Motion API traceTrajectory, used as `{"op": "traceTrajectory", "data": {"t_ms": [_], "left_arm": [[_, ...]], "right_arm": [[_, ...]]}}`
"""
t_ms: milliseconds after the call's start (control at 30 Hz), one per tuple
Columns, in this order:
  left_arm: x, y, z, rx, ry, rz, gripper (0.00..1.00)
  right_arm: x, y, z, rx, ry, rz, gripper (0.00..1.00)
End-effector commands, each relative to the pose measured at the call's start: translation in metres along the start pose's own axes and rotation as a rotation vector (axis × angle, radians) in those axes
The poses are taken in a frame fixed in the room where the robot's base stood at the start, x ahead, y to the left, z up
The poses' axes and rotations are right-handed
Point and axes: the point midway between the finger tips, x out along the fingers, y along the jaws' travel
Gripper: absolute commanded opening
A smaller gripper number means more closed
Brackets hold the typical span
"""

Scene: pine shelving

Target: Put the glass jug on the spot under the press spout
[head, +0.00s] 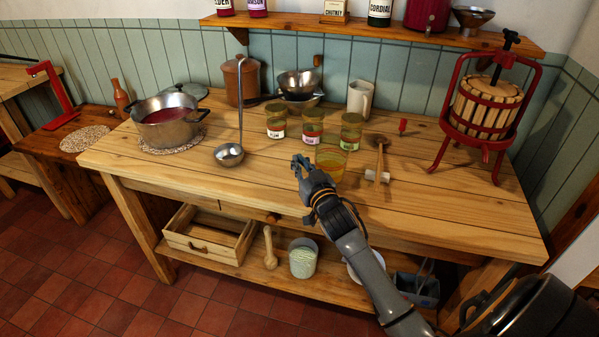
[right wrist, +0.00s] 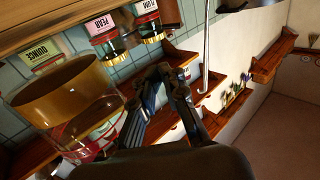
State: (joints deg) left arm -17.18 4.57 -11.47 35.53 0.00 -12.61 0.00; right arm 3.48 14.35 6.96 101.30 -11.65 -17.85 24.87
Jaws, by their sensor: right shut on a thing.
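The glass jug (head: 330,163) holds amber liquid and stands out in front of the jars at the middle of the bench. It also shows large at the left of the right wrist view (right wrist: 62,92). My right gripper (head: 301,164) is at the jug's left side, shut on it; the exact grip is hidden. Its fingers show in the right wrist view (right wrist: 172,78). I cannot tell whether the jug touches the bench. The red-framed press (head: 487,105) with its slatted wooden basket stands at the bench's right back. Its spout and the spot beneath are not clear. My left gripper is out of view.
Three labelled jars (head: 313,128) stand behind the jug. A wooden mallet (head: 379,150) and small red item (head: 403,126) lie between jug and press. A ladle (head: 229,154) and pot (head: 168,120) are left. The bench's right front (head: 455,215) is clear.

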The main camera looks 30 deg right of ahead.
Motion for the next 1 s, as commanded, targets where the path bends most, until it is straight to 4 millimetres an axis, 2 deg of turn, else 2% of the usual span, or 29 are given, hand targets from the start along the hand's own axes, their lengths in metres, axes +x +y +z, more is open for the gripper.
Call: {"op": "traceTrajectory", "data": {"t_ms": [200,567,600,700,1000], "left_arm": [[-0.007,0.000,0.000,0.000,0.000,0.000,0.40],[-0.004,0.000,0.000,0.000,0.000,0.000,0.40],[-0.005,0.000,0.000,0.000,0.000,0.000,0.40],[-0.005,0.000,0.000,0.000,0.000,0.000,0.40],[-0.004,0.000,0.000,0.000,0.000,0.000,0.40]], "right_arm": [[0.001,-0.002,0.024,0.000,0.002,-0.002,0.00],[0.001,-0.001,0.029,-0.001,0.003,-0.002,0.00],[0.001,-0.001,0.030,0.001,-0.001,-0.001,0.15],[0.001,-0.001,0.030,0.001,-0.001,-0.001,0.35],[0.001,-0.001,0.030,0.000,0.000,-0.001,0.35]]}}
